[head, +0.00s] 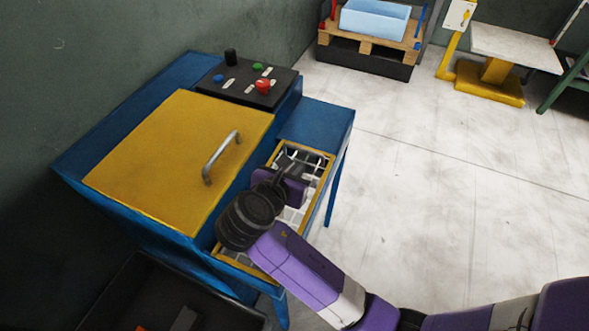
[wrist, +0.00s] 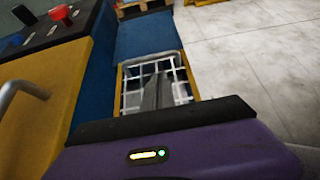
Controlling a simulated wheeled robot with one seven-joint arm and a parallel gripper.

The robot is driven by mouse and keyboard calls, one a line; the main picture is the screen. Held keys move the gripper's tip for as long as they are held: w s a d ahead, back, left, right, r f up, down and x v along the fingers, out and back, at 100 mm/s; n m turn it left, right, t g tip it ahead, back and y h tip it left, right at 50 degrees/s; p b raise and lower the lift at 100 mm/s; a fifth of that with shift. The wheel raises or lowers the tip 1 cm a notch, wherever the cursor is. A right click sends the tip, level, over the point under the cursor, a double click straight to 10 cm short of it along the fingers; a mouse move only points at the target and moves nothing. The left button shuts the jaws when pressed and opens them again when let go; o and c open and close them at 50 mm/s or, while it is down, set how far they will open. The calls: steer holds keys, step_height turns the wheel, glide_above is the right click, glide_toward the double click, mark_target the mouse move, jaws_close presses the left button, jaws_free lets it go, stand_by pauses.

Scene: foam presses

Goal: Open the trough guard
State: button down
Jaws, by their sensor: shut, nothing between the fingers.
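The trough guard (head: 322,180) is a yellow-framed panel of pale wire mesh on the right side of the blue machine. It appears to lie flat over the trough, and it also shows in the wrist view (wrist: 192,84). My gripper (head: 284,163) is above the guard's mesh, with its fingers shut and empty. In the wrist view the grey fingers (wrist: 156,92) point over the mesh. I cannot tell whether they touch it. My gripper and wrist hide the middle of the guard.
A yellow lid (head: 165,150) with a grey bar handle (head: 222,158) is left of the guard. A black control panel (head: 246,84) with a red button (head: 263,86) stands behind. A dark bin (head: 120,300) sits in front.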

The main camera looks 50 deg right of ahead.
mark_target(306, 161)
steer(key=x, duration=0.6)
steer(key=shift+w+d+f, duration=0.1)
steer(key=shift+d+f, duration=0.05)
steer(key=shift+d, duration=0.15)
